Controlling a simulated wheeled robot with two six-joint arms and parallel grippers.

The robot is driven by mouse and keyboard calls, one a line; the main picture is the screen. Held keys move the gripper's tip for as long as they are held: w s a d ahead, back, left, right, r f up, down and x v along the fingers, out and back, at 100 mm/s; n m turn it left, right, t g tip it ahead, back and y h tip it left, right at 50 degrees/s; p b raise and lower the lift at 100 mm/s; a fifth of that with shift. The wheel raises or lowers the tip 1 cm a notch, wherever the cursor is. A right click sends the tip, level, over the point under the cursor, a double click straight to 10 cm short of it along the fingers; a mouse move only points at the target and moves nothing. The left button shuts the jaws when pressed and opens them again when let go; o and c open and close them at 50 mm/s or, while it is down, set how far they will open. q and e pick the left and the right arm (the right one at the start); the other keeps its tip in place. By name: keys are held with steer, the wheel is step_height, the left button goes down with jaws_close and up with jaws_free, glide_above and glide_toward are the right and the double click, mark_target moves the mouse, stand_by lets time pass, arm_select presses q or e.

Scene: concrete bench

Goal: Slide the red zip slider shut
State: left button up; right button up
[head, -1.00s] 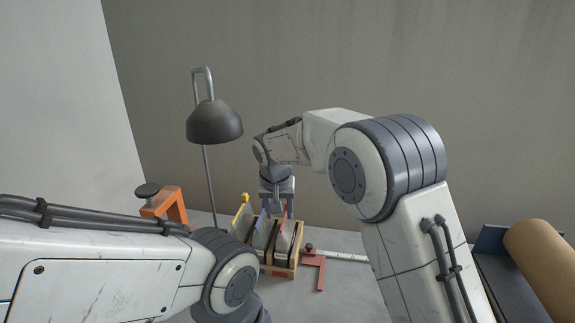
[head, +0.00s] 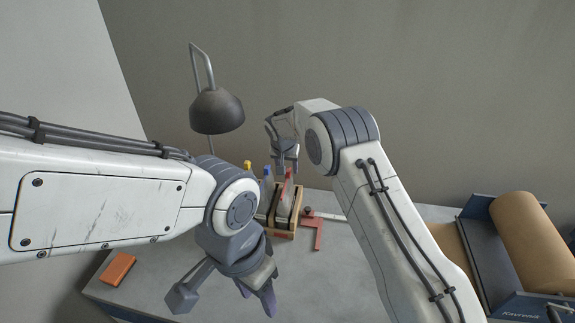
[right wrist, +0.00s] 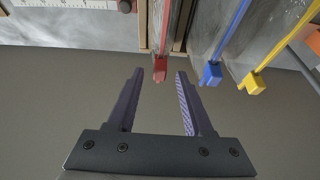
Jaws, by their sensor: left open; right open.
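The red zip slider (right wrist: 160,73) sits at the near end of a red zip strip on a clear bag in the right wrist view. It lies just beyond and between the tips of my right gripper (right wrist: 158,72), which is open and empty. In the head view the red strip (head: 289,182) stands in a wooden rack (head: 283,235), with my right gripper (head: 286,170) just above it. A blue slider (right wrist: 211,74) and a yellow slider (right wrist: 255,83) are on neighbouring bags. My left gripper (head: 256,294) is open and empty over the bench front.
A lamp (head: 216,110) stands behind the rack. A red clamp-like square (head: 318,232) lies right of it. An orange block (head: 117,269) lies front left. A brown paper roll (head: 535,240) on a blue holder is at the right. The middle bench is clear.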

steer(key=shift+w+f, duration=0.15)
steer(key=shift+f, duration=0.35)
jaws_close()
stand_by(1.2)
